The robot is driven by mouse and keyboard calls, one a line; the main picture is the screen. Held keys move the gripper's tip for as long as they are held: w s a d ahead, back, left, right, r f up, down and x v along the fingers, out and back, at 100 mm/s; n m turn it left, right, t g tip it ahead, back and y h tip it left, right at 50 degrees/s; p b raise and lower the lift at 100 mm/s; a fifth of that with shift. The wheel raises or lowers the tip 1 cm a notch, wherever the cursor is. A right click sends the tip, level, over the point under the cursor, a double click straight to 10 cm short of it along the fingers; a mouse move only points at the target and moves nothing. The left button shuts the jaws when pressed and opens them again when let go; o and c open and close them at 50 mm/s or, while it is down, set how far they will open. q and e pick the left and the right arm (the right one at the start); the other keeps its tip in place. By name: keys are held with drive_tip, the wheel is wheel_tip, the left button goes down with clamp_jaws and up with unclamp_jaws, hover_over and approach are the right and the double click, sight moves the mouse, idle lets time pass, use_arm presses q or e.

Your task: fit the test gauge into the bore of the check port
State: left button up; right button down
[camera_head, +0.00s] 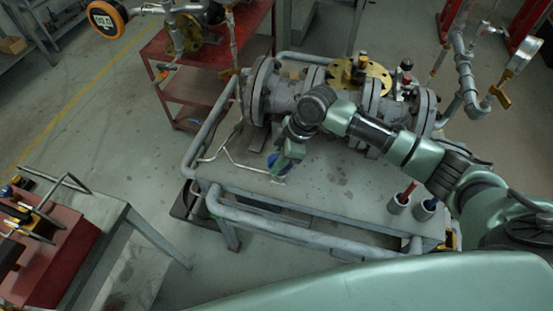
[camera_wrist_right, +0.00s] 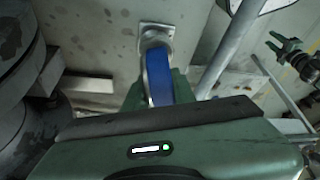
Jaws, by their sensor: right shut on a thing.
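My right gripper (camera_head: 279,165) reaches down over the near left part of the grey cart top. It is shut on the test gauge, whose blue rim (camera_head: 268,157) shows beside the fingers. In the right wrist view the blue gauge (camera_wrist_right: 158,76) stands edge-on between the green fingers (camera_wrist_right: 158,92). Just beyond it is a small metal fitting on a square plate (camera_wrist_right: 156,32), which looks like the check port. The gauge's lower end overlaps the fitting in that view. I cannot tell whether its stem is in the bore.
The flanged grey valve body (camera_head: 285,96) lies along the back of the cart top (camera_head: 335,190). A bent metal rod (camera_head: 232,158) lies left of the gripper. Two cups (camera_head: 398,203) stand at the right front. Rails (camera_head: 290,222) edge the cart.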

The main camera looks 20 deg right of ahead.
drive_tip(key=shift+f, duration=0.15)
drive_tip(key=c, duration=1.1)
unclamp_jaws()
drive_tip(key=o, duration=0.5)
drive_tip(key=shift+r+p, duration=4)
drive_tip(key=shift+r, duration=0.05)
